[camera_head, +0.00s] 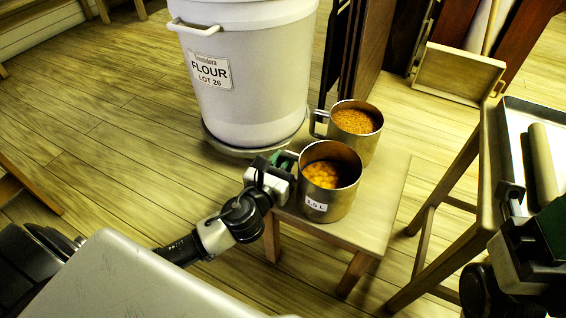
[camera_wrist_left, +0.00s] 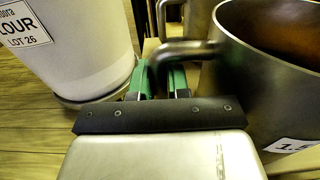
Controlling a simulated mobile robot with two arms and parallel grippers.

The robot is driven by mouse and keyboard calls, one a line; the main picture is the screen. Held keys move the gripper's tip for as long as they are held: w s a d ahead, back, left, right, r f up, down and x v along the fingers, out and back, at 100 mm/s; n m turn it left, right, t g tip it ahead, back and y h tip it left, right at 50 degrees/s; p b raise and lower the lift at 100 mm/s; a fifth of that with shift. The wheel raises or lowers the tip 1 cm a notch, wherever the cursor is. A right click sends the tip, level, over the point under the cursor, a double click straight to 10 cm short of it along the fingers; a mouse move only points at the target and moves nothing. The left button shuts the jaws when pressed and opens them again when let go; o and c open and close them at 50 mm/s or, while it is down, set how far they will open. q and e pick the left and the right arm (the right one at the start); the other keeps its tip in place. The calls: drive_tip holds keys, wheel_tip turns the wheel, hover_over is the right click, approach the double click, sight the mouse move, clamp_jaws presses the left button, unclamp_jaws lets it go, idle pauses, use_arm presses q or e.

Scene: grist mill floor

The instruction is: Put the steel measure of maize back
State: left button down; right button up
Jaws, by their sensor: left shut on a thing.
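Two steel measures are at a small wooden stool. The nearer steel measure (camera_head: 338,203) has a "1.5 L" label and holds coarse yellow-orange grain, likely maize. It is upright and appears to rest on the stool top (camera_head: 388,200). My left gripper (camera_head: 284,161) is shut on its handle, on its left side; in the left wrist view the green fingers (camera_wrist_left: 166,78) are at the handle (camera_wrist_left: 185,50) of the measure (camera_wrist_left: 262,85). The farther steel measure (camera_head: 367,144) stands just behind, filled with finer orange grain. My right gripper (camera_head: 517,210) is at the right edge, its fingers unclear.
A large white flour bin (camera_head: 250,75), labelled "FLOUR LOT 26", stands behind and left of the stool. A wooden table with a tray (camera_head: 513,130) and a rolling-pin-like cylinder (camera_head: 543,165) is at the right. Plank floor is open at left.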

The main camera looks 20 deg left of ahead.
use_arm(q)
drive_tip(key=c, duration=1.1)
unclamp_jaws()
drive_tip(key=shift+f, duration=0.1)
drive_tip(key=shift+s, duration=0.3)
drive_tip(key=s+p, duration=0.1)
drive_tip(key=s, duration=1)
drive_tip(key=shift+s+a, duration=0.2)
drive_tip(key=shift+s, duration=0.05)
